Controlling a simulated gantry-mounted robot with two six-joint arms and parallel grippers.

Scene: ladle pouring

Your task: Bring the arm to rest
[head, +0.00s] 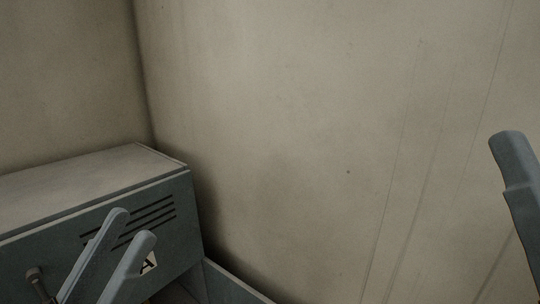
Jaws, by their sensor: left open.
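My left gripper (133,226) is at the lower left of the head view. Its two grey fingers point up and stand apart, with nothing seen between their tips. It shows in front of the grey-green face of a metal cabinet. A single grey finger of my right gripper (510,165) shows at the right edge, in front of the bare wall. The rest of that gripper is out of frame, so its opening cannot be told.
The metal cabinet (90,178) has a pale top, dark slots and a label marked "A" (149,263). A dark knobbed rod (36,280) shows at lower left. A low grey panel edge (232,283) runs beside the cabinet. A plain beige wall (310,120) fills the background.

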